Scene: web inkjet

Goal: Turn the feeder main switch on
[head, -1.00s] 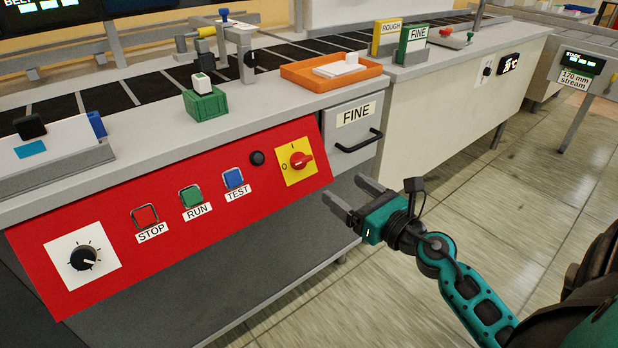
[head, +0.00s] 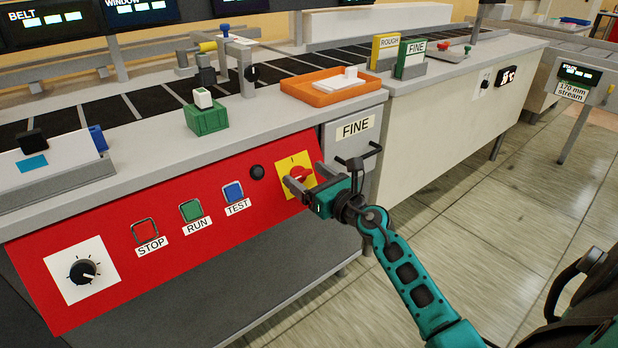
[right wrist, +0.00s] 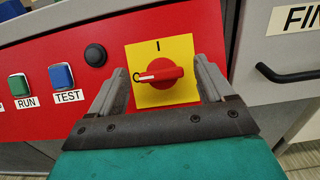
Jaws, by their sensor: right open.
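The feeder main switch is a red rotary knob (head: 300,174) on a yellow plate (head: 287,165) at the right end of the red panel. In the right wrist view the red knob (right wrist: 160,73) lies sideways, its white mark toward the O at the left; the I is at the top of the yellow plate (right wrist: 178,46). My right gripper (head: 303,180) is open in front of the switch. In the right wrist view its fingers (right wrist: 160,85) stand left and right of the knob, with gaps to it. Whether they touch the plate cannot be told. My left gripper is not in view.
The red panel (head: 130,285) also bears STOP (head: 145,230), RUN (head: 191,210) and TEST (head: 233,192) buttons, a black button (head: 257,171) and a dial (head: 82,271). A FINE drawer (head: 352,137) with a black handle is right of the switch. An orange tray (head: 330,91) sits above.

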